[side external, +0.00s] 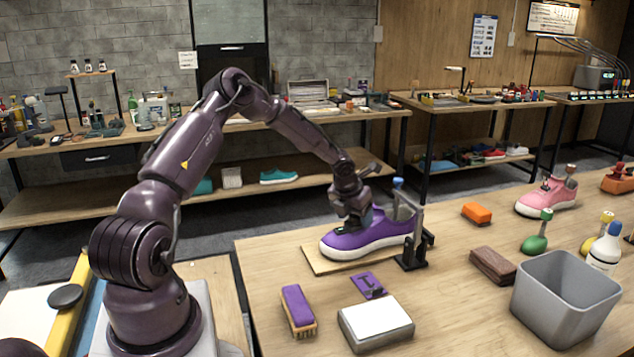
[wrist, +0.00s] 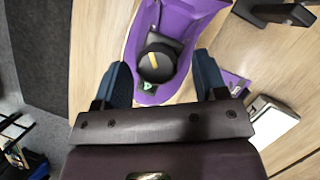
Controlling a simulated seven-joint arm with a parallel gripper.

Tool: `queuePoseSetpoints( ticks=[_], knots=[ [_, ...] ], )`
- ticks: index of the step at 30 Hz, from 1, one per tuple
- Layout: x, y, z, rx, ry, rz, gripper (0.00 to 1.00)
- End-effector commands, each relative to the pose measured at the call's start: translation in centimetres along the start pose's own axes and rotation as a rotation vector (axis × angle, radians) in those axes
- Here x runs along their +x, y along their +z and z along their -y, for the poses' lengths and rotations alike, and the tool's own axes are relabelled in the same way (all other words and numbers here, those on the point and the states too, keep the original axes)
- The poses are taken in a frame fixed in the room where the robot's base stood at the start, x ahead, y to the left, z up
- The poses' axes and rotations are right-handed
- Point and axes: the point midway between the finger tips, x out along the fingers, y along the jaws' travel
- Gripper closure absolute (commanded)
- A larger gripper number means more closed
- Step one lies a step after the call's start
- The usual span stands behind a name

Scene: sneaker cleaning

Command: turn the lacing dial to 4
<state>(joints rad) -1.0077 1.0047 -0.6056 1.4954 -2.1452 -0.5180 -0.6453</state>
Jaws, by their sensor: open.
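A purple sneaker (side external: 362,240) with a white sole sits on a thin wooden board (side external: 312,262) on the workbench. In the wrist view the sneaker (wrist: 197,14) runs up from the middle. The lacing dial (wrist: 157,63), a round dark knob with a yellow mark, sits on its top. The mark points up and slightly left; no numbers can be read. A small green marking lies just below the dial. My gripper (wrist: 163,80) is open, with one blue-tipped finger on each side of the dial and gaps between. In the side view my gripper (side external: 354,218) hides the dial.
A dark clamp stand (side external: 412,252) with a blue knob stands close by the sneaker's right side. A purple brush (side external: 297,308), a white pad (side external: 375,322) and a purple plate (side external: 368,285) lie in front. A grey bin (side external: 565,300) stands at the right.

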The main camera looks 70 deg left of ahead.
Motion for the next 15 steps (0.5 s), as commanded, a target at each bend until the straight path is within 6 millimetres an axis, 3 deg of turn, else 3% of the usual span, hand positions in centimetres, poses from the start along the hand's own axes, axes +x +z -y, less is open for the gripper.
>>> queuePoseSetpoints(
  ticks=[5, 15],
  knots=[
    [-0.1, 0.1, 0.3, -0.172, 0.075, 0.002, 0.34],
    [-7.2, 0.2, 0.5, -0.177, 0.073, 0.004, 0.34]
  ],
)
